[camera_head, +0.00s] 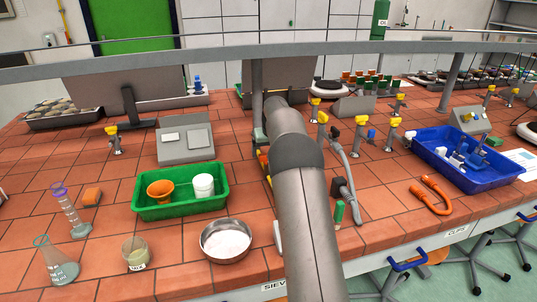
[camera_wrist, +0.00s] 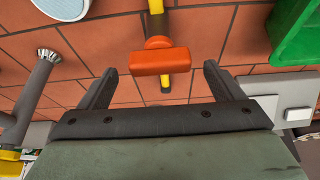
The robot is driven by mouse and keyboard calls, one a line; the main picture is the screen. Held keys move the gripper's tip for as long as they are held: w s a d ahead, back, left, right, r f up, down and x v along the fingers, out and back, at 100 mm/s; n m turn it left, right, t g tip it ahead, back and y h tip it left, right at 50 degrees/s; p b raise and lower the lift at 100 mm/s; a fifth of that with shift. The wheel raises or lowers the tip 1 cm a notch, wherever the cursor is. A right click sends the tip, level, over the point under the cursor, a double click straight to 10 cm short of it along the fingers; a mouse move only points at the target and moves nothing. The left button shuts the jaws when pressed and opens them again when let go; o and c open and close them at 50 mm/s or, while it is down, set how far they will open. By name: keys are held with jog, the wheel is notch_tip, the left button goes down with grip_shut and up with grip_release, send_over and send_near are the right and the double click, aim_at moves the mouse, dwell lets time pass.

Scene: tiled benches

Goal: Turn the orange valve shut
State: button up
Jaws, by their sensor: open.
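The orange valve handle (camera_wrist: 160,61) shows in the wrist view as a short block with a rounded hub, set across a yellow pipe (camera_wrist: 156,24). My gripper (camera_wrist: 160,72) is open. Its two dark fingers stand apart to the left and right of the handle, with clear gaps and no visible contact. How far the fingertips are above the handle is hard to tell.
A green tray (camera_head: 150,213) with an orange pot and a white cup stands left of my arm; a metal bowl (camera_head: 222,259) is in front of it. A grey tap (camera_wrist: 36,92) stands left of my gripper. A blue tray (camera_head: 440,170) is at the right.

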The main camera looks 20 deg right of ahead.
jog(key=b+v, duration=0.1)
jog(key=v, duration=1.4)
jog(key=shift+r+b, duration=0.2)
jog(key=shift+b, duration=0.2)
jog(key=shift+s, duration=0.15)
